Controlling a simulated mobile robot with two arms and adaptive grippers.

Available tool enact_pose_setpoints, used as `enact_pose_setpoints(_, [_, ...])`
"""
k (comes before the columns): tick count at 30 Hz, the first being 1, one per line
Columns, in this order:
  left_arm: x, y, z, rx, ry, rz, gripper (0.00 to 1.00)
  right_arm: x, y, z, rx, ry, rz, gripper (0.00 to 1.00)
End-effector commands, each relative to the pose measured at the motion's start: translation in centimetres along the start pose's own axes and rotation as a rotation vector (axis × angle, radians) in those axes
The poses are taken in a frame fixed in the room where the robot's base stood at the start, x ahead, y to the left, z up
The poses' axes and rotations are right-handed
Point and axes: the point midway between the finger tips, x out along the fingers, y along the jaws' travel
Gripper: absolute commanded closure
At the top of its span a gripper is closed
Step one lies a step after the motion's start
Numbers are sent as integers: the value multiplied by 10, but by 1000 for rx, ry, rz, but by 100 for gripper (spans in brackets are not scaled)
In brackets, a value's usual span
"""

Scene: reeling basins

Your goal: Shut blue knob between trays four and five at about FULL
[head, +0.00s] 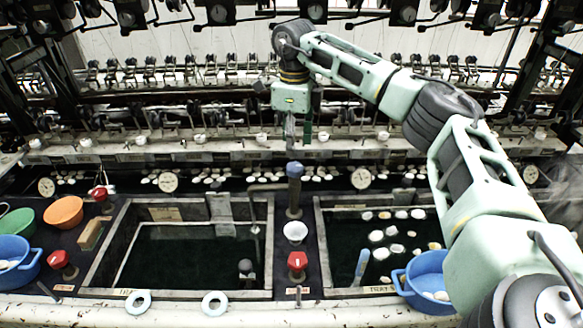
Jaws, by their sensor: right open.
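The blue knob (294,169) tops a short upright post on the dark strip between the two water trays. The left tray (101,262) holds dark water, and the right tray (319,240) holds water with several pale cocoons; its label is too small to read surely. My right arm reaches in from the right, and its gripper (298,146) points down just above and behind the blue knob in the picture. It is open and empty, and seems apart from the knob. My left gripper is not in view.
A red knob (297,262) and a small white cup (295,232) stand on the same strip, in front of the blue knob. Blue basin (425,290) sits at the right tray's front corner. Pale rings (214,303) lie on the front ledge. Reeling machinery fills the back.

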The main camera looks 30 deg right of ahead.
Motion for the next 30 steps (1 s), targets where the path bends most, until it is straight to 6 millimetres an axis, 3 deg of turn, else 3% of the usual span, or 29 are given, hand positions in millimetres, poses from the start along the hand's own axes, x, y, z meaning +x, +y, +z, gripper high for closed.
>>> enact_pose_setpoints(15, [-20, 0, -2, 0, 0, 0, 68, 68, 1, -1, 8, 3, 3, 58])
enact_pose_setpoints(26, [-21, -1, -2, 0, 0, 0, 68, 77, 0, -1, 7, 1, 1, 58])
enact_pose_setpoints(30, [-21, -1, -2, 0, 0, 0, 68, 77, 0, -1, 7, 1, 1, 69])
